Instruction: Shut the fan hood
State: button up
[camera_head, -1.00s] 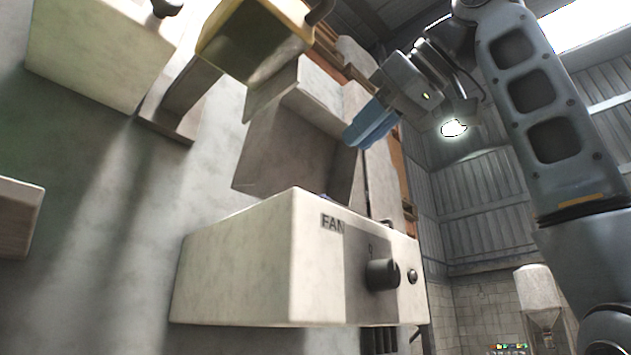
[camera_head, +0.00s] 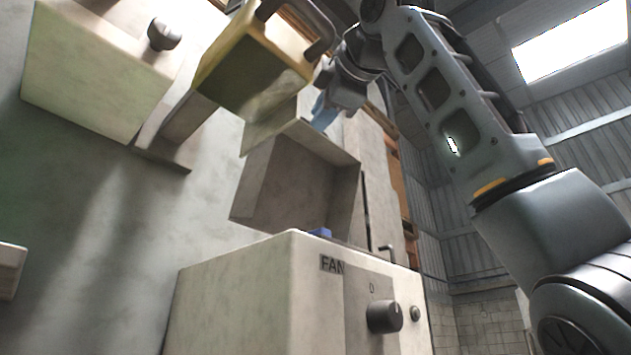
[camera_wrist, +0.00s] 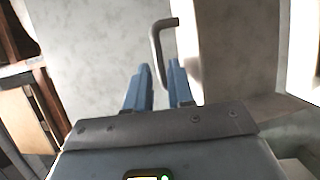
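The fan box (camera_head: 235,300), a pale box marked FAN with a black knob (camera_head: 384,317), stands low in the head view. Its grey hood (camera_head: 290,185) appears raised behind and above it, hollow side showing. My gripper (camera_head: 322,117) is at the hood's upper edge, its blue fingers partly hidden by the hood. In the wrist view the two blue fingers (camera_wrist: 158,65) are apart with nothing between them. A bent grey handle (camera_wrist: 157,48) is just beyond the fingertips; I cannot tell whether it belongs to the hood.
A yellowish box (camera_head: 240,70) with a thick grey handle (camera_head: 318,35) hangs close by my gripper. A pale green-white box (camera_head: 85,75) with a dark knob is at upper left. A small blue thing (camera_head: 320,232) shows behind the fan box's top edge. Room right of my arm looks clear.

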aim_at(316, 138)
jog(key=shift+p+x, duration=0.35)
jog(key=shift+x, duration=1.25)
grip_shut()
jog(key=shift+f, duration=0.1)
